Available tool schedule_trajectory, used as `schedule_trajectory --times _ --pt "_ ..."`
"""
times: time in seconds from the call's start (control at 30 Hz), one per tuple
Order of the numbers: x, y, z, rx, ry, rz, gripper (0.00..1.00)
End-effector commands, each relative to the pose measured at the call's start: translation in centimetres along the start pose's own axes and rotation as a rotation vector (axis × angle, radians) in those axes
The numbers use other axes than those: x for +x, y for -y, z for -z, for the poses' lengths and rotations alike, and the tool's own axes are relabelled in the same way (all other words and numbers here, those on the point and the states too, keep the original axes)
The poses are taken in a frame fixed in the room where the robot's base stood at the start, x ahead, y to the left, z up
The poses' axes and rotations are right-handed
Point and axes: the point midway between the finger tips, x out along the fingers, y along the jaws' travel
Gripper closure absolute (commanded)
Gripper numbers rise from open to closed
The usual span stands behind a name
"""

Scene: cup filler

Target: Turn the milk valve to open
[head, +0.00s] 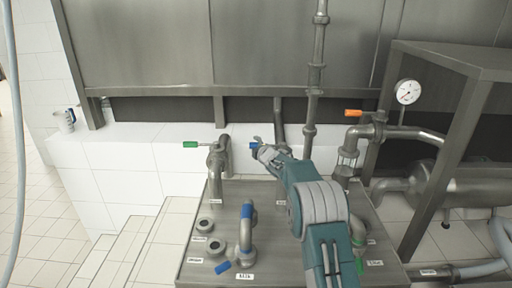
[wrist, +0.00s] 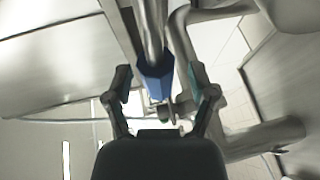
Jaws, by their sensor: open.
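Several valves with coloured handles stand on the steel counter; their small labels are too small to read, so I cannot tell which says milk. My gripper (head: 261,149) is at the upper middle of the head view, at a blue handle (head: 252,145) that it partly hides. In the wrist view my gripper (wrist: 160,92) is open, with one finger on each side of a blue handle (wrist: 155,78) on a grey pipe. Gaps show between the handle and both fingers. The valve body behind my gripper is mostly hidden in the head view.
A green-handled valve (head: 197,145) stands to the left, an orange handle (head: 353,113) to the right. A bent pipe with a blue handle (head: 247,211) stands in front on the counter (head: 290,262). A cup (head: 65,121) sits on the white tiled ledge (head: 150,131).

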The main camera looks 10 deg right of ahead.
Motion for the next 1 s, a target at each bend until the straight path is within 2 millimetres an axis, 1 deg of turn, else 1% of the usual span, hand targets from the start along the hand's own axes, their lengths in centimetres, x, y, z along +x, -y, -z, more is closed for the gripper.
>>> schedule_trajectory --times 0.1,0.37,0.4,0.47,0.5,0.53,0.57,0.83,1.0 --pt "0.44 0.03 0.0 0.001 0.001 0.0 0.28" --pt "0.5 0.01 -0.01 0.001 0.001 0.0 0.28" --pt "0.5 0.01 -0.01 0.001 0.001 0.0 0.37" --pt "0.5 0.0 -0.01 0.001 0.001 0.0 0.64" --pt "0.5 0.0 -0.02 0.001 0.001 0.0 0.81" --pt "0.49 0.0 -0.01 0.001 0.001 0.0 0.95" --pt "0.5 0.01 -0.02 0.001 0.001 0.0 1.0" --pt "0.5 0.14 -0.01 0.0 -0.002 0.002 1.0" --pt "0.13 0.26 0.11 -0.006 -0.029 0.005 1.0"
